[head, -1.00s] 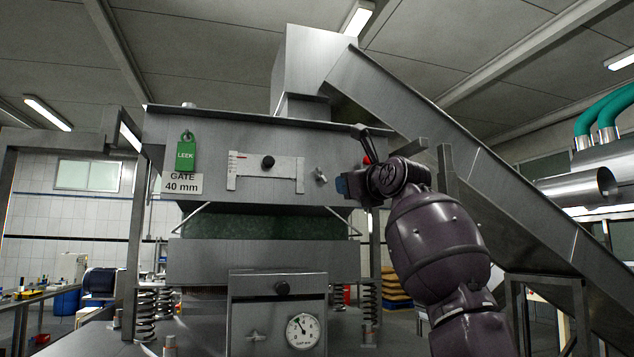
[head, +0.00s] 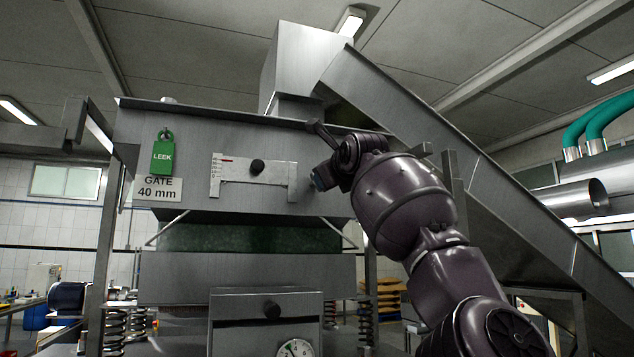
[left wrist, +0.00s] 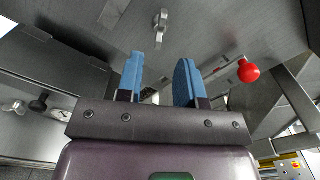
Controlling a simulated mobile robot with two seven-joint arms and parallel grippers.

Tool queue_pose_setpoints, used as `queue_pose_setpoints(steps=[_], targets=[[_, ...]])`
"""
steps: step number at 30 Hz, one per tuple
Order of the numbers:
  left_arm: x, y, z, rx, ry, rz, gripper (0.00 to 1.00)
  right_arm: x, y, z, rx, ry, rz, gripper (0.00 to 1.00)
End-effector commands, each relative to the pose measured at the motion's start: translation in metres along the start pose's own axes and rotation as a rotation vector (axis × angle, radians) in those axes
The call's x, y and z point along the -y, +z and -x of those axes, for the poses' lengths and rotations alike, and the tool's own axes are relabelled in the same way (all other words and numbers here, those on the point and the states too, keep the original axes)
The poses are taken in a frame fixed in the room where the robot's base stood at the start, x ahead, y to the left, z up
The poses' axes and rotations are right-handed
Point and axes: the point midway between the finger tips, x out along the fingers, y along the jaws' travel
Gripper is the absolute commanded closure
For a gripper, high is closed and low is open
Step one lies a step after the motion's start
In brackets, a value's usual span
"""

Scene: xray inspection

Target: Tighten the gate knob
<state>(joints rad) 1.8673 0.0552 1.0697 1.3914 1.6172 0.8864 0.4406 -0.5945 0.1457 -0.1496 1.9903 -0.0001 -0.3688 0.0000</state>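In the head view the wing knob is hidden behind my gripper. My left gripper, seen in the head view (head: 319,180) with its arm entering from the lower right, is close to the hopper front. In the left wrist view its two blue fingers (left wrist: 160,75) are apart, nothing between them, with the wing knob just beyond the tips. My right gripper is not in view.
A red ball-ended lever (left wrist: 249,72) is right of the fingers. A green LEEK tag (head: 162,156) hangs above a GATE 40 mm sign (head: 158,188). A lower box with a black knob (head: 271,310) and dial (head: 296,349) is below. A sloping chute (head: 480,180) runs at right.

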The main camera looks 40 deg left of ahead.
Motion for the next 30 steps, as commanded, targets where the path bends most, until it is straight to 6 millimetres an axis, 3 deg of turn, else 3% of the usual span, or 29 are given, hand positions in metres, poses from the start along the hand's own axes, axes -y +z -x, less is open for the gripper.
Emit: queue_pose_setpoints(steps=[6, 12, 26, 30], targets=[[0.000, 0.003, -0.039, 0.001, 0.002, -0.003, 0.66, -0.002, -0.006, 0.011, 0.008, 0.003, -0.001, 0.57], [0.000, 0.002, -0.063, 0.001, 0.001, -0.001, 0.66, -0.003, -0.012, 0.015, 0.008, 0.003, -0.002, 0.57], [0.000, 0.000, -0.073, 0.001, 0.000, -0.001, 0.66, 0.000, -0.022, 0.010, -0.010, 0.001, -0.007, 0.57], [0.000, 0.000, -0.073, 0.001, 0.000, -0.001, 0.86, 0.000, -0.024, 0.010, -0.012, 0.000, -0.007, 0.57]])
